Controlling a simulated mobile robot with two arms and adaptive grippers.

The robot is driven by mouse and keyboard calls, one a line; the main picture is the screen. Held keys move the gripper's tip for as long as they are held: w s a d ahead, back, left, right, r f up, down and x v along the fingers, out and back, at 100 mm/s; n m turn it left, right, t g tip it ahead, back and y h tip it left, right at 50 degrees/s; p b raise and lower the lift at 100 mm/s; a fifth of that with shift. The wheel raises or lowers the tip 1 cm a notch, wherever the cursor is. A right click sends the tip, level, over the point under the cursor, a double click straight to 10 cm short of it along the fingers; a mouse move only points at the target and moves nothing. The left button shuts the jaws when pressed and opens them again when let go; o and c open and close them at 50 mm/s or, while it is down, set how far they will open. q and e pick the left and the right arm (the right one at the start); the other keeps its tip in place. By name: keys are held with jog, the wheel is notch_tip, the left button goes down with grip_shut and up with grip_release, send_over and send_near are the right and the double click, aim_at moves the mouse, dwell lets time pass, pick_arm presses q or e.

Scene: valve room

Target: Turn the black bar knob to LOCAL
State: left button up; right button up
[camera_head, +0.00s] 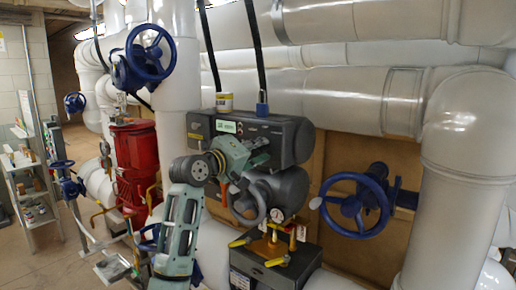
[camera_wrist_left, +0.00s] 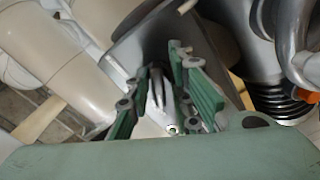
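The dark grey valve actuator (camera_head: 295,140) is mounted in the middle of the head view, with a small green-lit display (camera_head: 226,127) on its front. My left gripper (camera_head: 262,150) is green and sits right at the actuator's front, below and right of the display. In the left wrist view its two green fingers (camera_wrist_left: 165,95) are apart, pointing at the dark grey housing (camera_wrist_left: 150,38). A pale grey piece shows between the fingers; I cannot tell what it is. I cannot make out the black bar knob; the gripper covers part of the actuator front. My right gripper is not in view.
A grey handwheel (camera_head: 248,203) is just below the gripper. A blue handwheel (camera_head: 355,206) stands to the right, and a red cylinder (camera_head: 135,160) to the left. Yellow-handled valves on a dark box (camera_head: 285,272) are below.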

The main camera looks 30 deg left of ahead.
pick_arm(q)
jog(key=shift+o, duration=0.4)
jog(key=shift+s, duration=0.2)
jog(key=s, duration=1.1)
jog(key=shift+s+a, duration=0.3)
jog(key=shift+a, duration=0.15)
